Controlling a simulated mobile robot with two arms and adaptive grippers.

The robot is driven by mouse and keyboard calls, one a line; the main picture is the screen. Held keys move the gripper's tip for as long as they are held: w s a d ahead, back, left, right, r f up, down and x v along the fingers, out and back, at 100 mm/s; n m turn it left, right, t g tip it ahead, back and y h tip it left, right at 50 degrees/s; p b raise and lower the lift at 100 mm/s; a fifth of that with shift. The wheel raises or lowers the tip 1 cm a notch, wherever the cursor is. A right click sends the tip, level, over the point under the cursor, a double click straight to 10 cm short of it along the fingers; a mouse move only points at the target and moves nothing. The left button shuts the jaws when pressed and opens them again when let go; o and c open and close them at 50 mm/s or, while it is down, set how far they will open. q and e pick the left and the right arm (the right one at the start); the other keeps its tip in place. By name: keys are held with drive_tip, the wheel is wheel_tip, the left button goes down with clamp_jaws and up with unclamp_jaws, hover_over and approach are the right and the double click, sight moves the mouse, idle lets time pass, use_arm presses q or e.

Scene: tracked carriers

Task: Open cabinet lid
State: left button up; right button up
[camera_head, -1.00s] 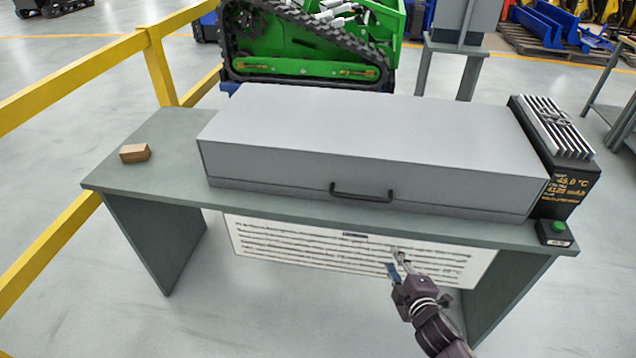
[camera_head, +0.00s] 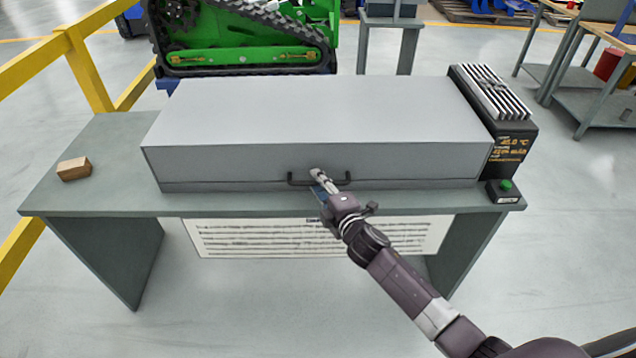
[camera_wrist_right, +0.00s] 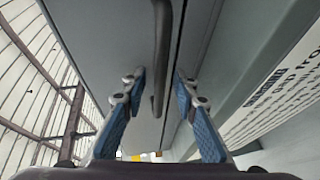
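The grey cabinet (camera_head: 310,112) lies on the table with its lid down. Its black bar handle (camera_head: 340,178) is on the front face. My right gripper (camera_head: 318,178) is at the handle in the head view and covers part of it. In the right wrist view the two blue-padded fingers (camera_wrist_right: 158,82) are apart, and the handle (camera_wrist_right: 160,50) runs between them without visible contact on either side. My left gripper is not in view.
The cabinet stands on a grey-green table (camera_head: 105,150). A wooden block (camera_head: 74,168) lies at the left. A black device with fins (camera_head: 500,115) and a green-button box (camera_head: 503,190) are at the right. A yellow railing (camera_head: 85,65) runs along the left.

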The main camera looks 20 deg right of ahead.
clamp_jaws()
idle(0.4)
